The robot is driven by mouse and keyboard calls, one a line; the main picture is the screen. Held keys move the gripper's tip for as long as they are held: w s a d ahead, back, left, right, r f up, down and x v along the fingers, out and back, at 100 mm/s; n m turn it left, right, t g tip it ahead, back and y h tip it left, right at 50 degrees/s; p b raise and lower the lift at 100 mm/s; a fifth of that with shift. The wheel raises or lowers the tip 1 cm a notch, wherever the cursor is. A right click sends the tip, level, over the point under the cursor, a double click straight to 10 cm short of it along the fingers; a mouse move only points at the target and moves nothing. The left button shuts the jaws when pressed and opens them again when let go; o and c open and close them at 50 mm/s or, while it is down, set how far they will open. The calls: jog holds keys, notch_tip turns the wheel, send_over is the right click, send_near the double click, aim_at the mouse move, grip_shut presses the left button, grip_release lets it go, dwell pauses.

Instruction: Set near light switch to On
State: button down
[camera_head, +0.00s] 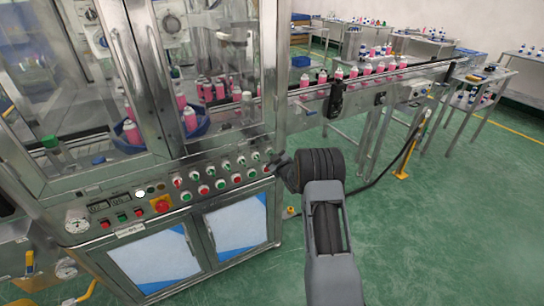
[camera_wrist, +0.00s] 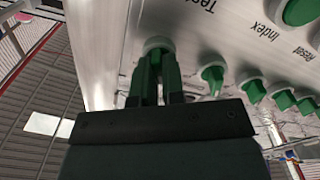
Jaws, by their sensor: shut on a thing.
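My gripper (camera_head: 276,163) is at the right end of the machine's control panel (camera_head: 150,188), against its front face. In the wrist view my gripper (camera_wrist: 159,75) is shut on a green switch knob (camera_wrist: 158,48) with a pale round collar, at the panel's edge. The fingers hide most of this knob, so its turned position cannot be told. A label starting "Te" stands near it. No light label can be read.
More green knobs (camera_wrist: 213,78) sit close by on the panel, near labels "Index" and "Reset". In the head view, rows of red and green buttons (camera_head: 204,189) fill the panel. A conveyor with pink bottles (camera_head: 338,78) runs right. Green floor (camera_head: 450,225) is open at right.

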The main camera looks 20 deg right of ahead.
jog(key=shift+f+m+b, duration=0.1)
jog(key=shift+m+b, duration=0.2)
jog(key=shift+d+m+b, duration=0.15)
jog(key=shift+m+b, duration=1.05)
jog(key=shift+m, duration=1.65)
jog(key=shift+d+m+b, duration=0.1)
jog(key=shift+m+b, duration=1.1)
jog(key=shift+m, duration=1.65)
jog(key=c, duration=1.2)
grip_release()
